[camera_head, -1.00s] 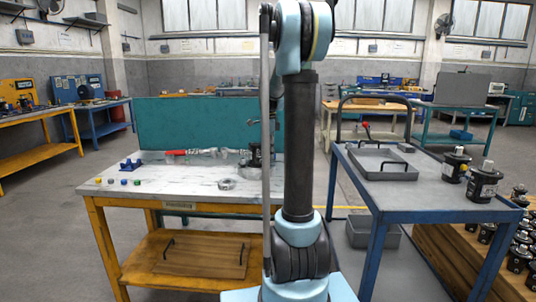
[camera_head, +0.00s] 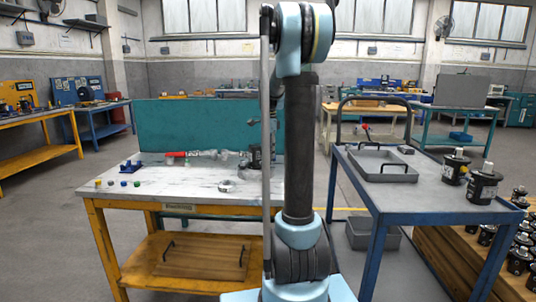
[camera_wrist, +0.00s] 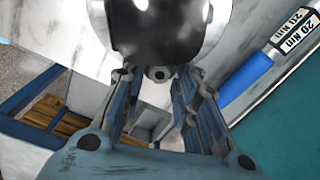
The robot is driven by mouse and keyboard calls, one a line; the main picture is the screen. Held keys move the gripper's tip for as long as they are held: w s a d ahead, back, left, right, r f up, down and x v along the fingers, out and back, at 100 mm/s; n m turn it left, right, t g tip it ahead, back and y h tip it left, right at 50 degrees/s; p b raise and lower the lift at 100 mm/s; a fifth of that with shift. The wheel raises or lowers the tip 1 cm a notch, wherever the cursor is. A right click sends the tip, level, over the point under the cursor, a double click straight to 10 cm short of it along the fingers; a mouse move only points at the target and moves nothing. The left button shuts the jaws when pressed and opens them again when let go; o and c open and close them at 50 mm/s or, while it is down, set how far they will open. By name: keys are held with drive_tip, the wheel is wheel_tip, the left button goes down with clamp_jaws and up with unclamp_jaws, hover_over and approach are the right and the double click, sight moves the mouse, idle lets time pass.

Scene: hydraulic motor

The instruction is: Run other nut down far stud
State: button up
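A dark motor (camera_head: 255,157) stands at the right end of the marble-topped workbench (camera_head: 190,203), partly hidden by my arm in the head view. In the wrist view its black rounded body (camera_wrist: 160,25) fills the top middle, above a pale flange. My gripper (camera_wrist: 158,76) reaches toward the flange, its two blue-grey fingers on either side of a small dark round part (camera_wrist: 158,73). The fingertips look apart, but I cannot tell whether they touch or hold anything. I cannot make out the nut or the far stud. My gripper is hidden in the head view.
A red-handled wrench (camera_head: 176,154) lies at the back of the bench. A blue-handled tool marked 20 Nm (camera_wrist: 245,80) is close on the right in the wrist view. A metal ring (camera_head: 227,186) lies at the bench front. A blue cart (camera_head: 430,199) stands to the right.

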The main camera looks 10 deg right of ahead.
drive_tip(key=n, duration=0.8)
drive_tip(key=shift+s+f, duration=0.1)
idle(0.6)
drive_tip(key=shift+a, duration=0.1)
clamp_jaws()
drive_tip(key=shift+m, duration=0.7)
unclamp_jaws()
